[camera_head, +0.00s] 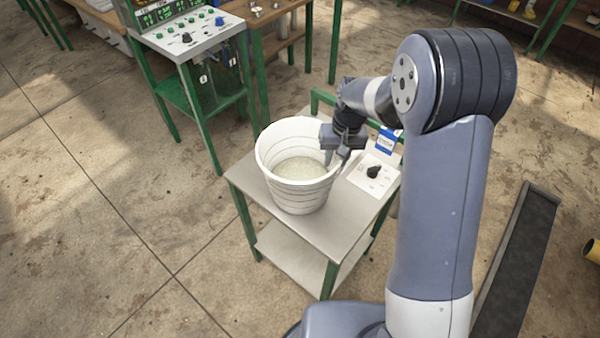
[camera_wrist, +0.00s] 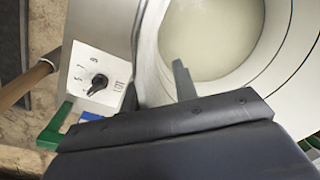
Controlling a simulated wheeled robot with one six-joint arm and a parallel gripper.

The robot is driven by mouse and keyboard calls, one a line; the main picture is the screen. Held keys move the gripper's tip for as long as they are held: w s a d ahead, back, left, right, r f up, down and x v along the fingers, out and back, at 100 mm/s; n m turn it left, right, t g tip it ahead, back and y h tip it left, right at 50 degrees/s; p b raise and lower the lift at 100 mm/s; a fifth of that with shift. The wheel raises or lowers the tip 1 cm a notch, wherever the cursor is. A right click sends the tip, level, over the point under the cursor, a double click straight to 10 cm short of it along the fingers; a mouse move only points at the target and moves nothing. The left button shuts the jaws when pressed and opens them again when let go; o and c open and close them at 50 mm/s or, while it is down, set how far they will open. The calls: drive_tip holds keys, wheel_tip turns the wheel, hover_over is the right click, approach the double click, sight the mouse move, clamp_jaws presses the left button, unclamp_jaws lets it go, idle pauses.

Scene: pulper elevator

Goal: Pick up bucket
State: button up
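A white ribbed bucket (camera_head: 298,203) stands upright on a small metal-topped table (camera_head: 262,192). Pale, cloudy contents show inside it. My gripper (camera_head: 336,160) is at the bucket's right rim, pointing down. In the wrist view, the bucket (camera_wrist: 292,40) fills the upper right. My gripper (camera_wrist: 155,88) has its fingers apart there, one inside the bucket and one outside, with the bucket wall between them. I cannot see either finger pressing on the wall.
A control panel with a black knob (camera_head: 373,172) and a blue label (camera_head: 387,141) are close right of my gripper. A green rail (camera_head: 322,97) runs behind. A green-legged control stand (camera_head: 205,40) is at the upper left. Floor at left is clear.

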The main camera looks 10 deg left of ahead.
clamp_jaws()
drive_tip(key=shift+r, duration=0.15)
idle(1.3)
